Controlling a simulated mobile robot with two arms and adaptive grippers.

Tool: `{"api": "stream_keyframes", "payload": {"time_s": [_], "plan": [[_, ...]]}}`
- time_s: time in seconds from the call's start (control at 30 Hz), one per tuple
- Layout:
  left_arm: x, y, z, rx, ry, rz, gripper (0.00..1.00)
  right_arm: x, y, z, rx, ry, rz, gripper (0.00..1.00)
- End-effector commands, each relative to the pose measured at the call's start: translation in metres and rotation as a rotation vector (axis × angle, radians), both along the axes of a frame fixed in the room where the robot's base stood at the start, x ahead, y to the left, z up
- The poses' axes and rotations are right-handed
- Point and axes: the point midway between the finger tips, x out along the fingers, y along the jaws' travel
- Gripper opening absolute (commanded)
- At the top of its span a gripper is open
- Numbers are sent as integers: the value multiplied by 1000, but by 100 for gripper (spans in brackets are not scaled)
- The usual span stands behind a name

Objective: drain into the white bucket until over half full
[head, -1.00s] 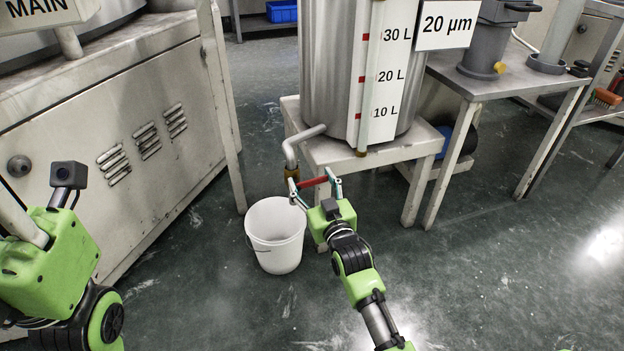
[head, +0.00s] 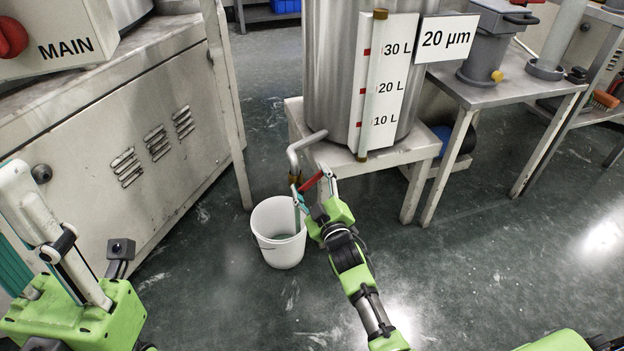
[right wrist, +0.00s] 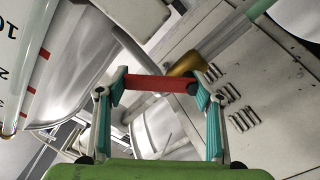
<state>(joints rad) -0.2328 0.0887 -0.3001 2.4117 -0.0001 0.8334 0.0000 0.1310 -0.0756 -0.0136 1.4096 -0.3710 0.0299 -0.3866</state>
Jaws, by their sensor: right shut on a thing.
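The white bucket (head: 278,252) stands on the floor under the bent outlet pipe (head: 306,141) of the steel tank (head: 332,60). A grey-green stream (head: 297,218) falls from the outlet into it, and some grey-green liquid shows inside; its exact level is unclear. My right gripper (head: 316,188) is shut on the red valve handle (head: 312,182). In the right wrist view the handle (right wrist: 158,83) lies across between both fingers, beside the brass valve (right wrist: 187,66). My left gripper (head: 18,225) is raised at the left edge, fingers apart and partly cut off, with nothing seen between them.
The tank stands on a low metal stand (head: 418,150) and bears a 10–30 L scale (head: 385,75). A "20 µm" sign (head: 446,38) is beside it. A machine cabinet (head: 150,160) fills the left, and a metal table (head: 505,90) the right. Floor at front right is clear.

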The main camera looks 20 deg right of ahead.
Motion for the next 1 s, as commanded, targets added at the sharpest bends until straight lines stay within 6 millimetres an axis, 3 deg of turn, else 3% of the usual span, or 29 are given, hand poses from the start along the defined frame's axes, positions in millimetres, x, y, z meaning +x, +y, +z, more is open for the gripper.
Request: {"api": "stream_keyframes", "payload": {"time_s": [0.47, 0.5, 0.53, 1.0], "plan": [[0, 0, 0, 0, 2, -1, 29, 0, 1, 0, -14, -1, 1, 22], [0, 0, 0, 0, 2, -1, 29, 0, 1, 0, -14, -1, 1, 68], [0, 0, 0, 0, 2, -1, 29, 0, 1, 0, -14, -1, 1, 76], [1, 0, -1, 1, 7, 0, 29, -8, 0, -1, -14, 1, 0, 78]]}}
